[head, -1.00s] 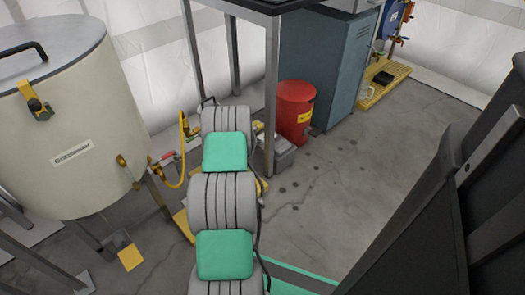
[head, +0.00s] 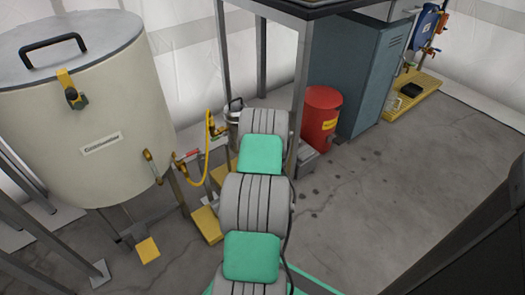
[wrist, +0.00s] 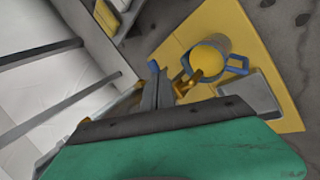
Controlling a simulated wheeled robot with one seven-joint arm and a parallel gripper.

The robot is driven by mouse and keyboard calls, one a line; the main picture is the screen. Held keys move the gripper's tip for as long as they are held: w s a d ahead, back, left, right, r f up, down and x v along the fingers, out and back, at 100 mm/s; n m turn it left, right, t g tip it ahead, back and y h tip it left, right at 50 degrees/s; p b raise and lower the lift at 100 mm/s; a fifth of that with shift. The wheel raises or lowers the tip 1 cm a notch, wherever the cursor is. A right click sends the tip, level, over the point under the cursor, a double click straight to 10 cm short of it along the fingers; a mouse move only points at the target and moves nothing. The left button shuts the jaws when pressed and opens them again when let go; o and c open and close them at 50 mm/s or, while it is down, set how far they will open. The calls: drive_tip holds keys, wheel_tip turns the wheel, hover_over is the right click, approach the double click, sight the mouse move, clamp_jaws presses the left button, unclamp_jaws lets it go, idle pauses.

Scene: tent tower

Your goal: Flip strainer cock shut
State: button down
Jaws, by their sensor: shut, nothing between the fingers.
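In the wrist view my gripper (wrist: 160,88) has its grey fingers together and empty. A brass fitting (wrist: 187,84) lies just right of the fingertips; I cannot tell whether they touch, or whether it is the strainer cock. Beyond it, a vessel with a yellow top and blue handles (wrist: 211,58) stands on a yellow base (wrist: 272,75). In the head view my arm hides the gripper. A small red-handled valve (head: 188,155) and a yellow hose (head: 207,150) are beside the cream tank (head: 90,115). The strainer cock cannot be clearly picked out.
A metal pot (head: 233,112) stands behind my arm. A red bin (head: 320,120) and a blue-grey cabinet (head: 368,75) stand to its right, near a table leg (head: 299,85). The concrete floor (head: 400,160) at right is clear.

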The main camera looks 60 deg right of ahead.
drive_tip(key=s+d+p+v, duration=0.1)
drive_tip(key=p+v, duration=0.5)
drive_tip(key=v, duration=0.8)
drive_tip(key=shift+s+d+p, duration=0.3)
drive_tip(key=shift+d+p, duration=0.1)
drive_tip(key=shift+d, duration=0.05)
